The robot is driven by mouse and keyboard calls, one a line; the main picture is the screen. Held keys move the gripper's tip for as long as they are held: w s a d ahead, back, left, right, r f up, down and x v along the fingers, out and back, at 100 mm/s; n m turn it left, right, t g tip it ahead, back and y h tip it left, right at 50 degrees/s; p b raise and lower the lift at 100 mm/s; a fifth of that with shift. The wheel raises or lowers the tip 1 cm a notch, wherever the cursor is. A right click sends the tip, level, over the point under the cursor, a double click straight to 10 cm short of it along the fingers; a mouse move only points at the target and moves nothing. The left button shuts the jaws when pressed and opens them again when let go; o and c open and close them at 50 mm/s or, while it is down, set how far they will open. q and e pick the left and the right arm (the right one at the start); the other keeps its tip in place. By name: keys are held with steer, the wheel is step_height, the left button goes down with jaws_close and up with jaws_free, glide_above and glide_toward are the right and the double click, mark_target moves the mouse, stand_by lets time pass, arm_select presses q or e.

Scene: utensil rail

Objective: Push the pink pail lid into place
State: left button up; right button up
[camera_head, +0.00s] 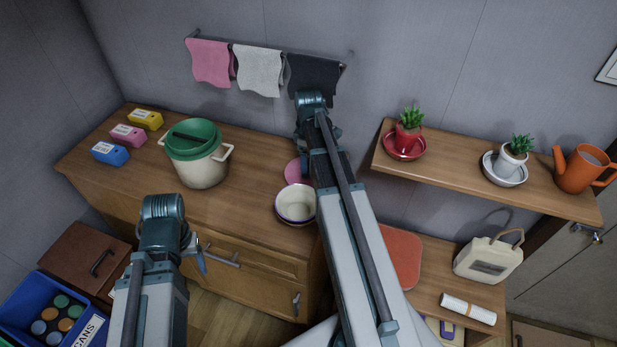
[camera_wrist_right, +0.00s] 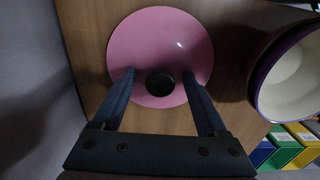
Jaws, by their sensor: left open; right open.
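The pink lid (camera_head: 294,172) lies on the wooden counter behind the pail, partly hidden by my right arm. In the right wrist view the lid (camera_wrist_right: 160,42) shows as a pink disc with a dark round knob (camera_wrist_right: 160,84). My right gripper (camera_wrist_right: 159,75) is open over the lid, with the knob between its fingers; I cannot tell whether they touch it. The pail (camera_head: 295,205), cream inside with a purple rim, stands open at the counter's front; it also shows in the wrist view (camera_wrist_right: 292,78). My left gripper (camera_head: 199,256) is open and empty before the drawers.
A cream pot with a green lid (camera_head: 197,155) stands left on the counter (camera_head: 250,190). Blue, pink and yellow boxes (camera_head: 127,135) are at far left. Towels (camera_head: 258,70) hang from the rail behind. A shelf (camera_head: 450,180) with potted plants is at right.

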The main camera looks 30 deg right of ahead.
jaws_close()
stand_by(0.3)
steer(key=shift+r, duration=0.2)
steer(key=shift+s+a+r+p, duration=0.2)
steer(key=shift+r+p, duration=0.3)
steer(key=shift+p, duration=0.2)
step_height(320, 180, up, 10)
steer(key=p, duration=1.1)
steer(key=s+a, duration=1.2)
steer(key=a, duration=0.3)
steer(key=shift+s+b, duration=0.35)
steer(key=shift+b, duration=0.05)
steer(key=shift+r, duration=0.1)
